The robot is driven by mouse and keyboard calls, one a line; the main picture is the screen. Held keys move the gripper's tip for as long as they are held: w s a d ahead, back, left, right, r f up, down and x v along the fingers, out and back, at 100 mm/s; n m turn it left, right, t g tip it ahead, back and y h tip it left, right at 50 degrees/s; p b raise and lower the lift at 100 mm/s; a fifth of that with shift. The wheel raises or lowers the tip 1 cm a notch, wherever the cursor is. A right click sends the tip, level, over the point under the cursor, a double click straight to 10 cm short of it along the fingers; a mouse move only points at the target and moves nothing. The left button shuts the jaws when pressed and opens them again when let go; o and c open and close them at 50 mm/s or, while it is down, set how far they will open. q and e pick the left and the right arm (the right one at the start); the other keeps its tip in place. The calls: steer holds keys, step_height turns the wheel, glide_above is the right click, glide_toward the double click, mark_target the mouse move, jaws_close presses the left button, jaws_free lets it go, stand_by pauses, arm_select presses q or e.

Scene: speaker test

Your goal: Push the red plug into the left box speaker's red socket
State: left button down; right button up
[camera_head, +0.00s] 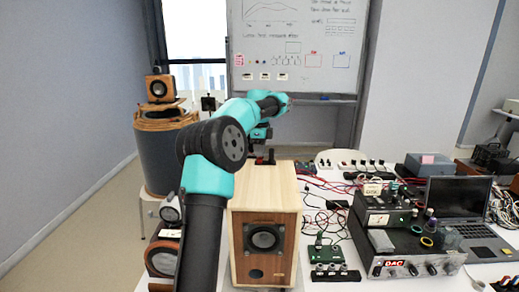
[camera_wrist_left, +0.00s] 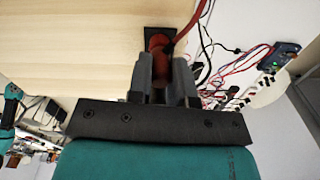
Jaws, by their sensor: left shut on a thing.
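The left box speaker (camera_head: 264,205) is a pale wooden box with a round driver, standing at the table's near left. Its pale wooden panel (camera_wrist_left: 75,45) fills the upper left of the left wrist view, with a black terminal plate (camera_wrist_left: 152,31) at its edge. My left gripper (camera_wrist_left: 163,72) is shut on the red plug (camera_wrist_left: 160,45), which has a red cable (camera_wrist_left: 192,22). The plug's front end is at the plate. The red socket is hidden, and I cannot tell how far in the plug is. In the head view my left arm reaches over the speaker.
An amplifier (camera_head: 410,262), an open laptop (camera_head: 462,205) and a small green circuit board (camera_head: 325,254) stand right of the speaker. Loose red and black cables lie between them. Another small speaker (camera_head: 163,260) sits left, partly behind my arm. A whiteboard (camera_head: 298,45) stands behind.

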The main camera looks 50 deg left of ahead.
arm_select(q)
steer(key=shift+f, duration=0.1)
steer(key=c, duration=1)
jaws_free()
steer(key=shift+o, duration=0.2)
steer(key=shift+r, duration=3.8)
